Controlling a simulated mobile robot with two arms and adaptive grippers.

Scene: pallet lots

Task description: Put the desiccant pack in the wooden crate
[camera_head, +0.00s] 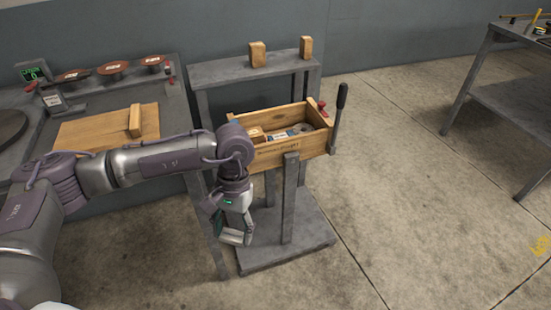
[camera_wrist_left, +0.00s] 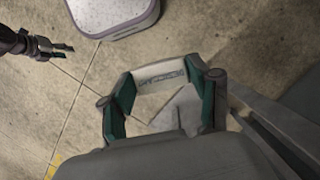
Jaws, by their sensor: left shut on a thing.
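The wooden crate (camera_head: 292,152) sits on a grey metal stand in the head view, open at the top. My left gripper (camera_head: 236,238) hangs in front of the stand, below and left of the crate, pointing down. In the left wrist view my left gripper (camera_wrist_left: 162,88) is shut on a pale pack with dark lettering, the desiccant pack (camera_wrist_left: 158,72), held between its fingers. Its lower part is hidden. My right gripper (camera_wrist_left: 58,50) shows small at the upper left of that view, fingers apart and empty. It is outside the head view.
Inside the crate are a small wooden block and a blue-and-white item (camera_head: 281,137). A black-handled lever (camera_head: 341,97) stands at its right. A bench (camera_head: 108,127) with a wooden board is at left, a grey table (camera_head: 515,95) at right. Floor between is clear.

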